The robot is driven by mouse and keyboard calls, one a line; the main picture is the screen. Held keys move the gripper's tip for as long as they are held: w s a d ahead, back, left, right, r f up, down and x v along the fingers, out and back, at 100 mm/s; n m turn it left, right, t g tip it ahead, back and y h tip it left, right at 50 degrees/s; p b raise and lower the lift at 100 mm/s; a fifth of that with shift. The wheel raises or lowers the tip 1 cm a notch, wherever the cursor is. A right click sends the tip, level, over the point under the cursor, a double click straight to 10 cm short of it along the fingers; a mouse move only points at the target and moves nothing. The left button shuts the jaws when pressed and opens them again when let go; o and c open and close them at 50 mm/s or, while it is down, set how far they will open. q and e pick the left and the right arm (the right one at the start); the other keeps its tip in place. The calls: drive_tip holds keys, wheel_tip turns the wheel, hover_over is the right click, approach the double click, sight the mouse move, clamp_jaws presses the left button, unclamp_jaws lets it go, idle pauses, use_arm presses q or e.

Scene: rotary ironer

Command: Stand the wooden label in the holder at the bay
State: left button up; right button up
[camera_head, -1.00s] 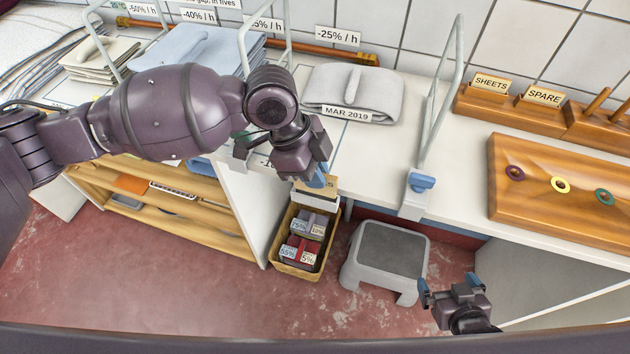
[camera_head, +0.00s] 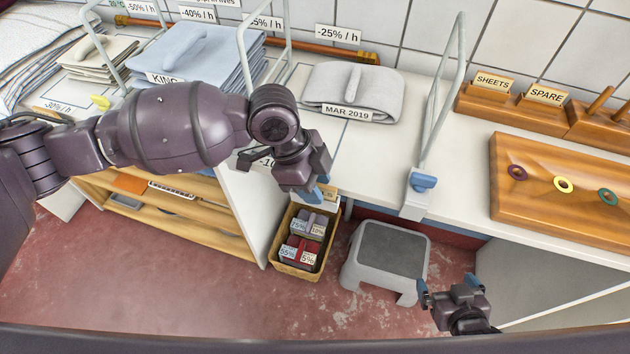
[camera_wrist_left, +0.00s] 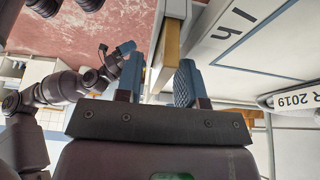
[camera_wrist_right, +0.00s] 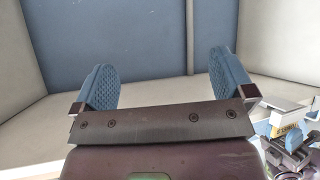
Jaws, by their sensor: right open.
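Wooden labels reading SHEETS (camera_head: 492,83) and SPARE (camera_head: 545,95) stand in wooden blocks at the back right of the counter. My right gripper (camera_head: 449,287) is open and empty, low beside the step stool.
A grey step stool (camera_head: 391,254) and a basket of weights (camera_head: 279,255) stand below the counter. Upright metal frames (camera_head: 443,95) divide the countertop. A folded grey cloth (camera_head: 375,90) lies between them, and a wooden board (camera_head: 530,205) lies at right.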

use_arm(q)
drive_tip(key=shift+r, duration=0.1)
drive_tip(key=p+v, duration=0.1)
drive_tip(key=v, duration=1.1)
drive_tip(key=shift+p, duration=0.3)
drive_tip(key=s+a+f+n+t+h, duration=0.1)
drive_tip(key=s+f+n+t+h, duration=0.25)
drive_tip(key=s+f+n, duration=0.5)
drive_tip(key=s+a+f+n+y, duration=0.45)
drive_tip(key=s+a+n, duration=0.25)
drive_tip(key=a, duration=0.4)
drive_tip(key=s+a+f+n+y, duration=0.5)
drive_tip(key=s+a, duration=0.3)
drive_tip(key=a, duration=0.4)
drive_tip(key=w+f+t+h, duration=0.1)
drive_tip(key=w+f+t, duration=0.7)
drive_tip(key=f+t, duration=0.1)
drive_tip(key=shift+d+f+h, duration=0.3)
drive_tip(key=shift+d+f, duration=0.1)
drive_tip(key=shift+f, duration=0.05)
